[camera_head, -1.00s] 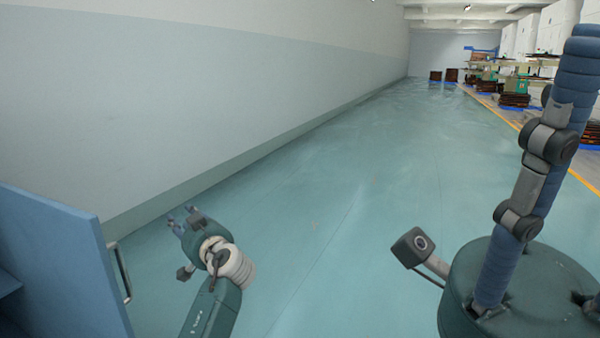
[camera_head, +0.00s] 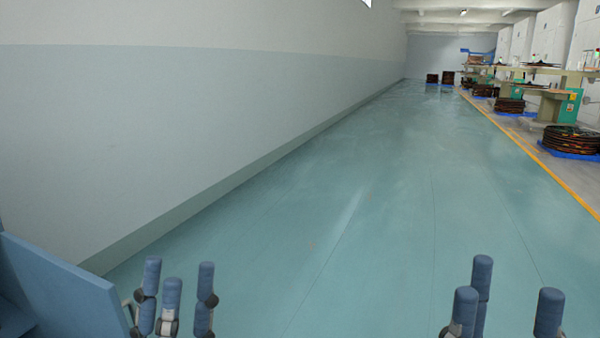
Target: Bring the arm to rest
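My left gripper (camera_head: 182,285) is at the bottom left, its blue-tipped fingers pointing up and standing apart. It is open, with nothing between the fingers. It is close beside the edge of a blue cabinet panel (camera_head: 55,290) in the picture; I cannot tell whether they touch. My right gripper (camera_head: 507,297) is at the bottom right, fingers up and spread wide, open and empty. The rest of both arms is below the picture edge.
A long pale wall (camera_head: 200,110) runs along the left. The teal floor (camera_head: 340,220) ahead is clear. At the right, beyond a yellow line (camera_head: 540,165), stand workbenches (camera_head: 540,92) and stacked coils (camera_head: 572,140) on blue pallets.

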